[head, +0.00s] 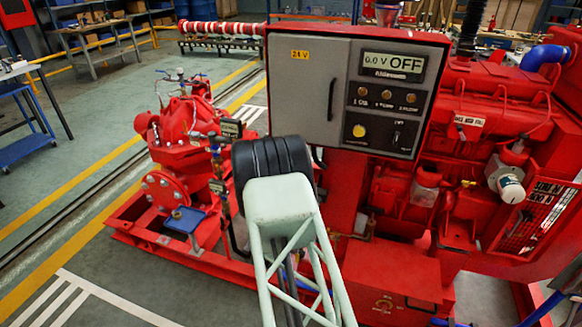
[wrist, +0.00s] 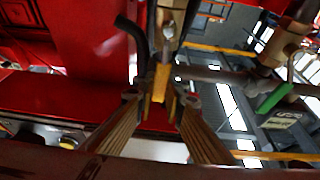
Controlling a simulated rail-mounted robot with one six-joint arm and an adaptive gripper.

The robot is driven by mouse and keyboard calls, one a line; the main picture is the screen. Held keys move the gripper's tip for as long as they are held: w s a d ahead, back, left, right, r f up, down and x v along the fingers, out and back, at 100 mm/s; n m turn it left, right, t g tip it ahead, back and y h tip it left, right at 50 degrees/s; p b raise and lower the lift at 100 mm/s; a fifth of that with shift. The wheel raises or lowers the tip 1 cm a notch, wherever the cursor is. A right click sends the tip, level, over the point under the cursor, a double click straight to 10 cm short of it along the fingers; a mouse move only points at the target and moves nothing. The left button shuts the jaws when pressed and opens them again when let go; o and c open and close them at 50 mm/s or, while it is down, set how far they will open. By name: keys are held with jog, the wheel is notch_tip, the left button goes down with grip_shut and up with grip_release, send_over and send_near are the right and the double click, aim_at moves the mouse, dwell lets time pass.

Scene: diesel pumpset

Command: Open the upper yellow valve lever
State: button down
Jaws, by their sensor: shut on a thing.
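In the wrist view, a yellow valve lever (wrist: 160,84) sits between the two fingertips of my gripper (wrist: 162,100). The fingers are shut on it, one on each side. The lever lies below a brass valve fitting (wrist: 168,45) in the picture. This view does not show whether it is the upper of several levers. In the head view, my own arm hides the gripper and the lever, which are beside the red pump.
In the wrist view, a green handle (wrist: 273,97) and a horizontal pipe (wrist: 215,75) are to the right. A black hose (wrist: 132,35) is close on the left. In the head view, a grey control panel (head: 335,60) stands right of the red pump (head: 185,135).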

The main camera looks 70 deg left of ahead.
jog(key=shift+s, duration=0.1)
dwell(0.4)
jog(key=c, duration=2.6)
grip_release()
jog(key=shift+c, duration=0.2)
jog(key=shift+f, duration=0.1)
jog(key=v, duration=1.1)
jog(key=shift+s+d, duration=0.25)
jog(key=shift+d, duration=0.1)
